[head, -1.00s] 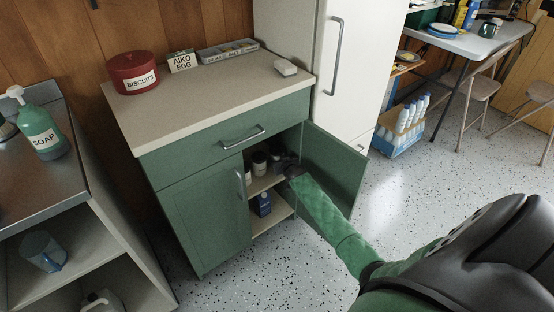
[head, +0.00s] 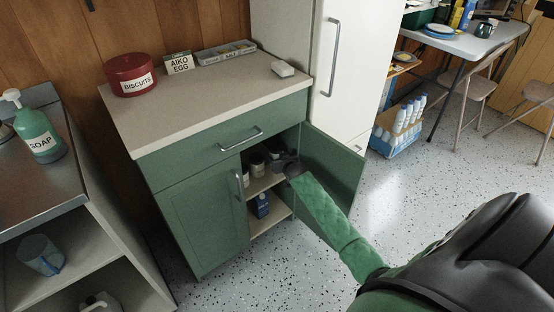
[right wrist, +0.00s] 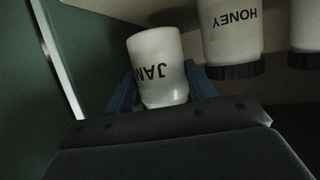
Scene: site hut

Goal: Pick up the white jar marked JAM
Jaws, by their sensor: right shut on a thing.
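The white jar marked JAM (right wrist: 156,62) shows in the right wrist view, its lettering upside down in the picture. My right gripper (right wrist: 162,88) is shut on it, with one blue finger on each side of the jar. In the head view my right gripper (head: 286,163) reaches into the open right side of the green cabinet, at the upper shelf; I cannot make out the JAM jar there. My left gripper is not in view.
A white HONEY jar (right wrist: 232,30) stands close beside the JAM jar, with another white jar (right wrist: 305,25) beyond it. A blue carton (head: 262,205) is on the lower shelf (head: 272,220). The open cabinet door (head: 333,180) is close to the right of my arm.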

